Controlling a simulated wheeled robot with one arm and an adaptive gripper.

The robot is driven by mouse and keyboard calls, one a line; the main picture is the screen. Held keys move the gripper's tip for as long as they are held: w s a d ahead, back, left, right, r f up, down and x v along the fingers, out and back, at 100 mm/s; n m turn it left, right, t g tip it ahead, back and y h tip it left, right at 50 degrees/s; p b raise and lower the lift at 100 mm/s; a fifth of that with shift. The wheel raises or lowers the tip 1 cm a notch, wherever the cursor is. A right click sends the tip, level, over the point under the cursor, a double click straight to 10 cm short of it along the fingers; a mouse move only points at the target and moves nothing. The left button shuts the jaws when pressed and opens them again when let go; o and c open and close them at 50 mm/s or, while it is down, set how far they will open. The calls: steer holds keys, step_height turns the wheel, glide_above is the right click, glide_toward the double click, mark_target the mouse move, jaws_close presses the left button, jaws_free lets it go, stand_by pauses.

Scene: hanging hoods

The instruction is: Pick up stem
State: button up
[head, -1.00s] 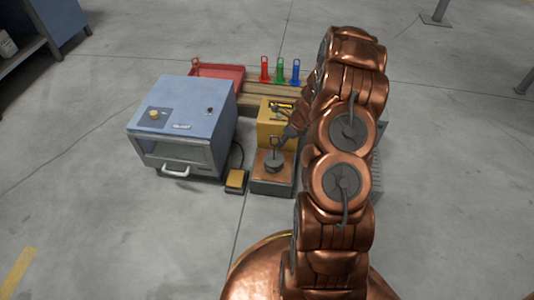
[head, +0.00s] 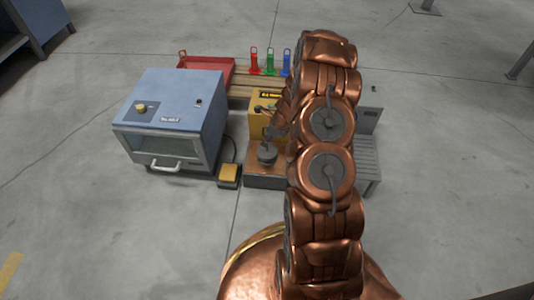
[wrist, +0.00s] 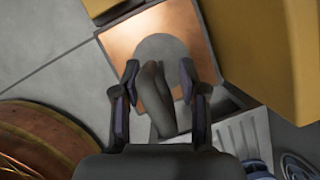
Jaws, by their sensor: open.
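The stem is a thin grey upright piece on a round dark weight (head: 267,155), which rests on a copper-topped block (head: 262,170). In the wrist view the stem (wrist: 154,95) stands between the two fingers of my gripper (wrist: 160,76), with the round disc (wrist: 165,50) behind it. The fingers are apart, with a gap visible beside the stem on the right. In the head view my gripper (head: 276,131) is at the stem's top and my arm hides part of it.
A blue box oven (head: 172,115) stands left, with a yellow pedal (head: 228,174) beside the block. A yellow housing (head: 257,120) stands just behind the block. Red (head: 254,62), green (head: 270,62) and blue (head: 287,62) looped pieces and a red tray (head: 215,72) are farther back.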

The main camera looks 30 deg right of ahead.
jaws_close()
steer(key=shift+r, duration=0.1)
stand_by(0.7)
